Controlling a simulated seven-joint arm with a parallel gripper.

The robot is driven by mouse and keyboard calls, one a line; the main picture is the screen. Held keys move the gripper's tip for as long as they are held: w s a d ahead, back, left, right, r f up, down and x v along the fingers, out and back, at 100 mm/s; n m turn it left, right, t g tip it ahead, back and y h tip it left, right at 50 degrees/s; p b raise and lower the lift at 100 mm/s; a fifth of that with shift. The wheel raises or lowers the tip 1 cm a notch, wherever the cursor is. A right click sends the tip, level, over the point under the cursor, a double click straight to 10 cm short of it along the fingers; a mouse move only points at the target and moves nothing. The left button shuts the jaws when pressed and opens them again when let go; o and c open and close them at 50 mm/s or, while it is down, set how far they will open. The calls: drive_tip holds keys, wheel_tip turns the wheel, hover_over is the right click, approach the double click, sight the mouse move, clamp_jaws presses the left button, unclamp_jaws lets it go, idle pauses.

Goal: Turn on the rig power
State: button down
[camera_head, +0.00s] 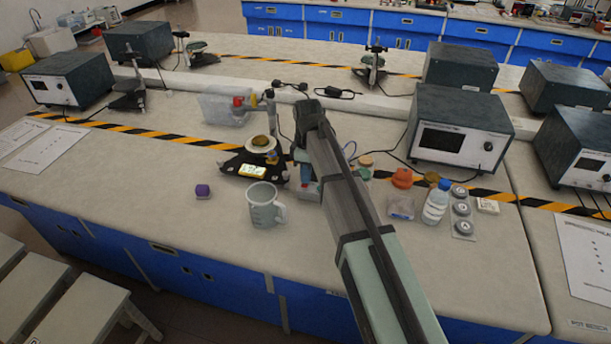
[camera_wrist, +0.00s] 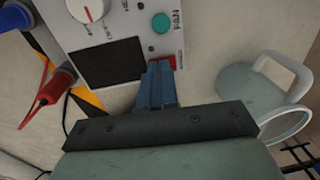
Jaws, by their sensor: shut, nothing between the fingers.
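In the wrist view, a light grey control panel (camera_wrist: 122,22) fills the upper middle. It has a white knob (camera_wrist: 90,9) with a red mark, a dark blank screen (camera_wrist: 105,62) and a round green button (camera_wrist: 161,22) beside the word FAN. A red switch (camera_wrist: 178,62) sits at the panel's edge, partly hidden behind my fingertips. My gripper (camera_wrist: 160,72) is shut and empty, its tips at or just over the red switch; I cannot tell whether they touch. In the head view, my arm hides most of the panel and the gripper.
A clear measuring jug (camera_head: 264,208) stands close by; it also shows in the wrist view (camera_wrist: 250,90). Red and blue plugs (camera_wrist: 54,87) with cables are left of the panel. A bottle (camera_head: 436,203) stands at right.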

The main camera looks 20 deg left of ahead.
drive_tip(key=shift+r, duration=0.15)
wheel_tip(320, 180, up, 14)
drive_tip(key=w, duration=0.1)
drive_tip(key=shift+w, duration=0.3)
drive_tip(key=shift+s, duration=0.1)
idle(0.5)
drive_tip(key=shift+s+g, duration=0.3)
drive_tip(key=shift+s, duration=0.25)
drive_tip(key=shift+f, duration=0.2)
drive_tip(key=f, duration=0.4)
drive_tip(key=s+f, duration=0.1)
drive_tip(key=f, duration=0.8)
drive_tip(key=shift+s+f, duration=0.35)
drive_tip(key=shift+f, duration=0.05)
